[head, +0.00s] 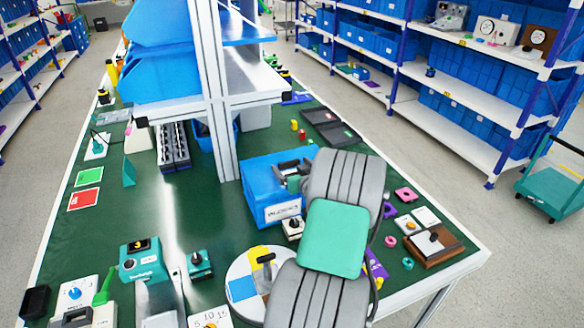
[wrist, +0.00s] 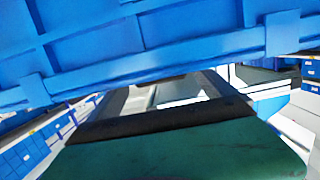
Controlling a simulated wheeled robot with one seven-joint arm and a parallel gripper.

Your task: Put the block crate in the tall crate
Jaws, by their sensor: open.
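The block crate (head: 262,190) is a blue box with a white label reading roughly "BLOCKS". It stands upright on the green table, right of the grey post. My gripper (head: 292,172) is open at the crate's right part, near its upper edge, and partly hidden by my arm. I cannot tell whether its fingers touch the crate. In the wrist view a blue ribbed crate wall (wrist: 150,40) fills the top, very close; the fingers do not show clearly there. I cannot tell for sure which box is the tall crate; a grey box (head: 257,117) and a blue bin stand behind the post.
The grey post (head: 215,100) and its shelf with blue bins (head: 160,50) rise left of and behind the crate. A switch with a white face (head: 293,228) is close in front.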

